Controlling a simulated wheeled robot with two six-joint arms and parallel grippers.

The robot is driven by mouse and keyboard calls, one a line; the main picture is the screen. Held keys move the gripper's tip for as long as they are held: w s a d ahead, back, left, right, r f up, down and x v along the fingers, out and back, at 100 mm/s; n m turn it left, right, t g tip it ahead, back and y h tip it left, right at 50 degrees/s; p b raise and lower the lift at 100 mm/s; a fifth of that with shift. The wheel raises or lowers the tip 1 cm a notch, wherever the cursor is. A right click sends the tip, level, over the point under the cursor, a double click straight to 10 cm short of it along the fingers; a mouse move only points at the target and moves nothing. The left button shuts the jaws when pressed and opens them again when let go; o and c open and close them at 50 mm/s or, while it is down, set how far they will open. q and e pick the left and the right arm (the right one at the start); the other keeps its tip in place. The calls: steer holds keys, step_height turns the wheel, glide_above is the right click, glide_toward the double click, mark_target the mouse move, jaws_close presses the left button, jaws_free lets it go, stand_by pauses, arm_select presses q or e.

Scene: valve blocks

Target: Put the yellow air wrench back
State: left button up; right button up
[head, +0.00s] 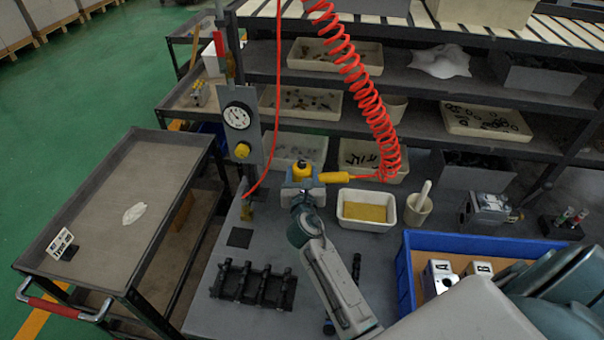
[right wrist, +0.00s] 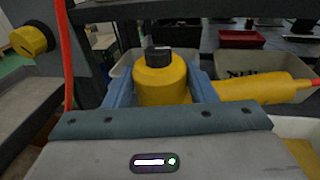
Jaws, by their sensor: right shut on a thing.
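The yellow air wrench (head: 334,177) is at the back of the grey bench, with its handle pointing right and the red coiled hose (head: 360,85) running up from its end. My right gripper (head: 303,178) is shut on the wrench's round yellow head. In the right wrist view the wrench (right wrist: 165,80) stands between both blue fingers of the gripper (right wrist: 163,92), its black tip upward. It seems held above the bench, but I cannot tell the gap. My left gripper is not in view.
The post carries a gauge panel (head: 240,119) with a yellow knob. A white tray (head: 366,211) and cup (head: 418,207) stand right of the wrench. A black rack (head: 253,287) lies in front. A blue crate (head: 405,277) with valve blocks is at right. Shelves stand behind.

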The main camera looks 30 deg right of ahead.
steer(key=shift+f+b, duration=0.95)
steer(key=shift+f, duration=0.3)
stand_by(0.3)
steer(key=o, duration=1.5)
steer(key=shift+s+f, duration=0.15)
steer(key=shift+f, duration=0.05)
steer(key=shift+s+a+f, duration=0.1)
steer(key=shift+s+a, duration=0.15)
steer(key=shift+s, duration=0.15)
steer(key=v, duration=0.3)
steer(key=b+v, duration=0.1)
steer(key=v, duration=0.5)
steer(key=shift+s+a+r+b, duration=0.2)
steer(key=shift+s+r+b, duration=0.15)
steer(key=shift+b, duration=0.05)
